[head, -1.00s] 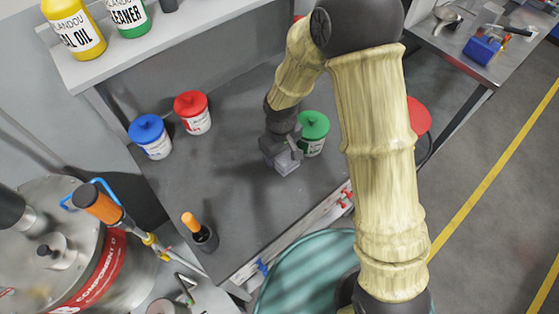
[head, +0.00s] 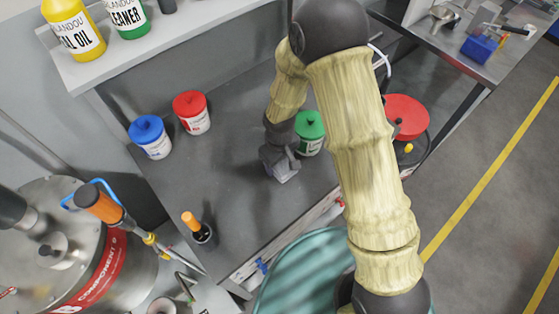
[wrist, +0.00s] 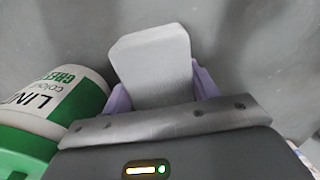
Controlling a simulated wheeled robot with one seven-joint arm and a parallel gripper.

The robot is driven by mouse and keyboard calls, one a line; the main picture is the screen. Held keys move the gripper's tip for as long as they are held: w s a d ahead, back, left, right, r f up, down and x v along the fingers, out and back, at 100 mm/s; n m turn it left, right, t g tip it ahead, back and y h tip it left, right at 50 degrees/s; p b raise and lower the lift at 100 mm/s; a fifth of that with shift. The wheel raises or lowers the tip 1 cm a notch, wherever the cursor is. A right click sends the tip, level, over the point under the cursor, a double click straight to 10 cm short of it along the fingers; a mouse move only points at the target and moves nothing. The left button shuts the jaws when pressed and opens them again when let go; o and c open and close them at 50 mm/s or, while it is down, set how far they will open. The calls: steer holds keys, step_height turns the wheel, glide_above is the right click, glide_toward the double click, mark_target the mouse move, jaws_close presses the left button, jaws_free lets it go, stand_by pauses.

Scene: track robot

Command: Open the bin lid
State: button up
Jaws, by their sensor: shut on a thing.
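My gripper (head: 281,168) is low over the grey bench, just left of the green-lidded pot (head: 309,133). It is shut on a light grey block-like piece, which shows between the purple-grey fingers in the wrist view (wrist: 152,62). A flat red round top (head: 406,117), possibly the bin lid, sits on a dark round body right of the bench. It lies level, apart from my gripper and partly hidden by my arm. The green pot also shows on its side at the left of the wrist view (wrist: 58,105).
Red-lidded (head: 191,112) and blue-lidded (head: 150,137) pots stand at the bench's left. An orange-capped bottle (head: 199,228) is near its front edge. A teal round container (head: 308,272) and a metal tank (head: 65,245) stand in front. Floor at right is clear.

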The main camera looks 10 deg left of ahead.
steer(key=shift+f, duration=0.15)
steer(key=o, duration=1.1)
step_height(320, 180, up, 12)
steer(key=shift+r+b, duration=0.2)
steer(key=shift+b, duration=0.5)
steer(key=s+d+r+m+t, duration=0.1)
steer(key=s+d+r+m, duration=0.1)
steer(key=d, duration=0.5)
steer(key=s+d+r+m, duration=0.2)
steer(key=d+m, duration=0.2)
steer(key=d, duration=0.4)
steer(key=s+d+r+m+t, duration=0.1)
steer(key=d+m, duration=0.3)
steer(key=d, duration=0.4)
steer(key=shift+s+r+t, duration=0.3)
steer(key=shift+s+r, duration=0.3)
